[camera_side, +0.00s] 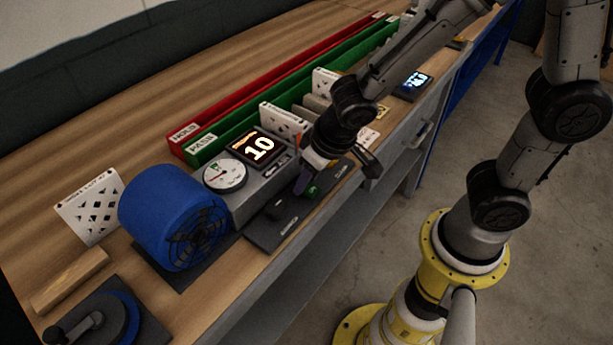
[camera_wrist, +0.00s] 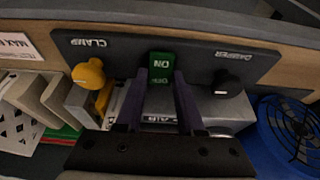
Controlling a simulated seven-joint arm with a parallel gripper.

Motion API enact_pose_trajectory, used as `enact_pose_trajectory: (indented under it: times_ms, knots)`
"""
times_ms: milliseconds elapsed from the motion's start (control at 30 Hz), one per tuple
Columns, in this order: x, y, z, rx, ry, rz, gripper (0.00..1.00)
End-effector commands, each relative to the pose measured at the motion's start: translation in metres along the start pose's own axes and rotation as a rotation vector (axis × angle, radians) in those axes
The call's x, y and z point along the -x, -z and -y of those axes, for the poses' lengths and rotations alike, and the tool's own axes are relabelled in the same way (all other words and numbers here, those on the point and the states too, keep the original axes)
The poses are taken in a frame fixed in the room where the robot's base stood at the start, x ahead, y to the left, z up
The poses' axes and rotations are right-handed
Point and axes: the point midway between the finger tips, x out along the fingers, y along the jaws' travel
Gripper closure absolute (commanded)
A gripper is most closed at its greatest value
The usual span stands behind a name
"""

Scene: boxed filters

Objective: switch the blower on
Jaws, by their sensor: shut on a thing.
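The green rocker switch (camera_wrist: 160,66), marked ON and OFF, sits on the dark control panel (camera_wrist: 120,50) between the clamp knob and the damper knob. In the side view the switch (camera_side: 313,190) is partly hidden by my gripper (camera_side: 304,184). In the wrist view my gripper (camera_wrist: 160,80) has its two purple fingers on either side of the switch, shut on it. Which way the rocker is tipped I cannot tell. The blue blower (camera_side: 160,205) stands left of the panel, and its grille also shows in the wrist view (camera_wrist: 285,125).
A yellow clamp knob (camera_wrist: 88,73) and a black damper knob (camera_wrist: 228,82) flank the switch. A grey instrument box (camera_side: 255,190) carries a round gauge (camera_side: 225,174) and a display (camera_side: 258,148) reading 10. Red (camera_side: 250,98) and green (camera_side: 212,147) trays lie behind.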

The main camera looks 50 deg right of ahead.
Motion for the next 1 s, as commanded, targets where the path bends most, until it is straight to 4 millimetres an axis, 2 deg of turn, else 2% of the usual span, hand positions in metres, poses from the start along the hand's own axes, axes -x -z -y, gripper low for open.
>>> enact_pose_trajectory:
  times_ms: [333,367,500,833,1000]
  knots:
    - [0.001,0.001,-0.001,-0.002,0.000,-0.007,1.00]
    - [0.001,0.001,-0.001,-0.002,0.000,-0.007,0.57]
    - [0.001,0.001,0.000,-0.001,0.000,-0.006,0.32]
    - [0.002,0.001,0.000,0.000,0.000,-0.006,0.32]
    - [0.021,0.002,0.001,-0.001,0.002,-0.011,0.32]
